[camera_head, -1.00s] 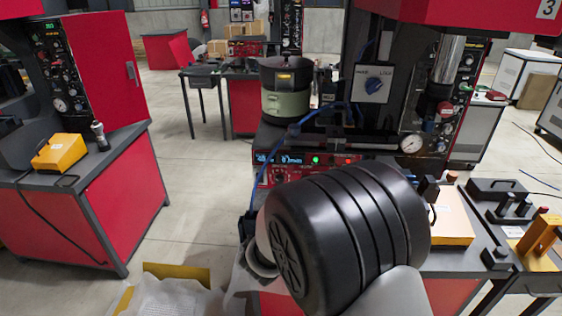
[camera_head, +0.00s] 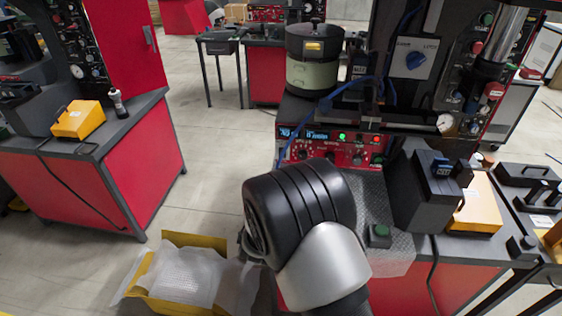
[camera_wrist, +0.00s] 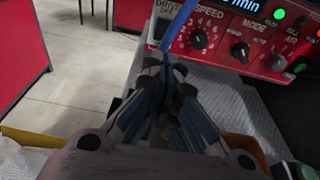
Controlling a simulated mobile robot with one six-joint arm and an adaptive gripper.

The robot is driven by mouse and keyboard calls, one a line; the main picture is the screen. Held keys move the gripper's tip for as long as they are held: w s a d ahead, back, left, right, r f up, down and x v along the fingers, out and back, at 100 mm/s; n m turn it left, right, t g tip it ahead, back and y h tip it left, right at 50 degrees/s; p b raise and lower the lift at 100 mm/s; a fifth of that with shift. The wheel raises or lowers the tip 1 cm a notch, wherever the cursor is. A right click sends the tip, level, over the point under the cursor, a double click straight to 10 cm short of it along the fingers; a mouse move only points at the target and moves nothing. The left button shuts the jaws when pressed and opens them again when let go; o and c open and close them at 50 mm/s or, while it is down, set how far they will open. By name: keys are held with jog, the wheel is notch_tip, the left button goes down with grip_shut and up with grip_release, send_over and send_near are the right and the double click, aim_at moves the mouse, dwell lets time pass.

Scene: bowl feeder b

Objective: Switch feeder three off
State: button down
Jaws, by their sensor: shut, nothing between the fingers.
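The feeder's red control panel (camera_head: 318,152) is in the middle of the head view, with a lit blue display (camera_head: 305,133) and a lit green light (camera_head: 342,137). The green and grey bowl unit (camera_head: 312,72) stands above it. In the wrist view the panel (camera_wrist: 222,52) shows black knobs marked SPEED (camera_wrist: 200,38) and MODE (camera_wrist: 240,52), and a lit green light (camera_wrist: 278,14). My gripper (camera_wrist: 172,78) is shut and empty, in front of and below the panel's left part. My arm hides it in the head view. I see no number on this feeder.
A blue cable (camera_head: 283,146) hangs at the panel's left end and crosses the wrist view. A yellow box with bubble wrap (camera_head: 180,275) is at lower left. A black box (camera_head: 428,188) and a green button box (camera_head: 379,236) stand right of my arm. Floor between the benches is clear.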

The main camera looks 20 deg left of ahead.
jog(key=b, duration=0.3)
send_near(283, 155)
jog(key=x, duration=0.5)
jog(key=shift+a+f, duration=0.1)
jog(key=shift+f, duration=0.05)
jog(key=shift+w+a, duration=0.15)
jog(key=shift+w, duration=0.3)
